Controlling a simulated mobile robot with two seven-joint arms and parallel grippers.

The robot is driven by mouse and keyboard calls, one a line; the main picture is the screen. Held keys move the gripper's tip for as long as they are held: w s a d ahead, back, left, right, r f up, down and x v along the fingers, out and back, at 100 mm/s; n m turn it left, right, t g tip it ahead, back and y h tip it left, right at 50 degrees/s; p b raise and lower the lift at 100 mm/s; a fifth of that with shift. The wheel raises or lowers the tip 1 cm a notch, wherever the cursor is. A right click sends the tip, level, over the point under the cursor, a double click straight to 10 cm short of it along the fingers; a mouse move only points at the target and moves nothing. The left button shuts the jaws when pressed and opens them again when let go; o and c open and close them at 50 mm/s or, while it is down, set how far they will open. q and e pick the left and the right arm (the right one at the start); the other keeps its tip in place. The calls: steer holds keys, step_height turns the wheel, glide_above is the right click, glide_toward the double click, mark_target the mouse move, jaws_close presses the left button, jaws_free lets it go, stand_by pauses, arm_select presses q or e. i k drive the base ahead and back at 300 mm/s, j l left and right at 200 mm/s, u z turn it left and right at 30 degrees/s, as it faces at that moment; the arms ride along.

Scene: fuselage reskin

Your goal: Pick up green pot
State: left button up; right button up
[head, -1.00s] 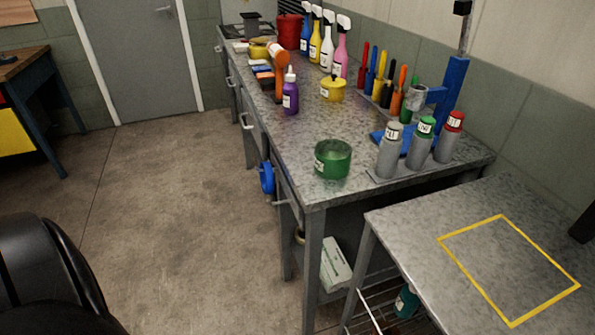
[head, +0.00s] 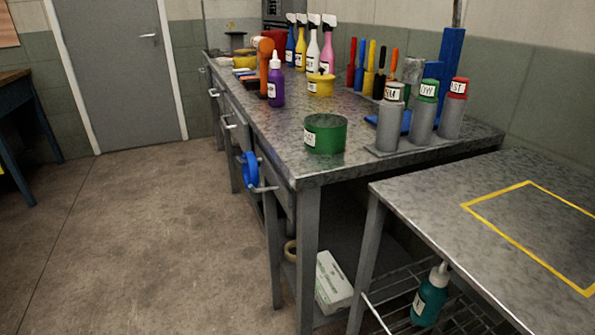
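The green pot (head: 325,134) is a short, wide, open-topped container with a white label on its left side. It stands upright on the grey metal workbench (head: 270,140), near the bench's front end. Nothing covers it in the head view. Neither of my grippers is in view.
Several labelled grey bottles (head: 422,119) stand close to the pot's right. A purple bottle (head: 276,82) and a yellow pot (head: 320,85) stand behind it. A lower table (head: 420,195) with a yellow outline is at the right. The floor (head: 150,240) at the left is clear.

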mark_target(325, 133)
steer(key=i+j, duration=0.2)
steer(key=j, duration=0.15)
steer(key=i+j, duration=0.15)
steer(key=j, duration=0.15)
steer(key=i+j, duration=0.2)
steer(key=j, duration=0.15)
steer(key=i+j+z, duration=0.1)
steer(key=i+j, duration=0.1)
steer(key=j, duration=0.1)
